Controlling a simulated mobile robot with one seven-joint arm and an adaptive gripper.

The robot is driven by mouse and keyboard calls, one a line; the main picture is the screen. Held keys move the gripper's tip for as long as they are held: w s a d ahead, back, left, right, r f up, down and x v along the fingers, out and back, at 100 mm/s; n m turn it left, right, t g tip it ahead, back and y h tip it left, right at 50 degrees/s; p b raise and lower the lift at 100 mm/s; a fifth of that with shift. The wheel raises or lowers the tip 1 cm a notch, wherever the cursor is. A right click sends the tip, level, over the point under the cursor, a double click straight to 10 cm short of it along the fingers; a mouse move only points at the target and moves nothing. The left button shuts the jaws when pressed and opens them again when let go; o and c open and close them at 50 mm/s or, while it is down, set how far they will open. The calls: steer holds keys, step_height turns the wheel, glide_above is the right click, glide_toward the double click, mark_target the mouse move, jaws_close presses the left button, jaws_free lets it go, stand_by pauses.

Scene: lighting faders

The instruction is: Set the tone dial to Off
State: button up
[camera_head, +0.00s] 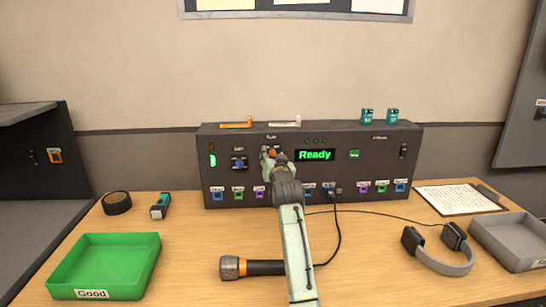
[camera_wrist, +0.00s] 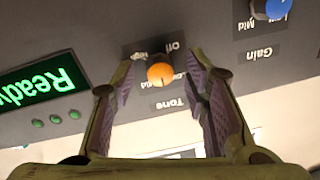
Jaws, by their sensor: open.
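The tone dial is an orange knob (camera_wrist: 160,73) on the dark panel, with labels around it, seen upside down in the wrist view. Its "Off" label shows above it there, and a "Tone" label below. My gripper (camera_wrist: 160,88) is open, with one finger on each side of the knob. I cannot tell whether either finger touches it. In the head view my gripper (camera_head: 272,158) is at the panel front and covers most of the knob. The dark control panel (camera_head: 225,135) stands at the back of the table.
A blue gain dial (camera_wrist: 270,8) sits beside the tone dial. A green "Ready" display (camera_head: 315,155) is to the right. A cable plugs into the panel's lower row. A microphone (camera_head: 255,267), headphones (camera_head: 440,255) and a green tray (camera_head: 60,280) are on the table.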

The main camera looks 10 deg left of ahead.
steer(key=shift+c, duration=0.4)
jaws_close()
steer(key=shift+n, duration=0.3)
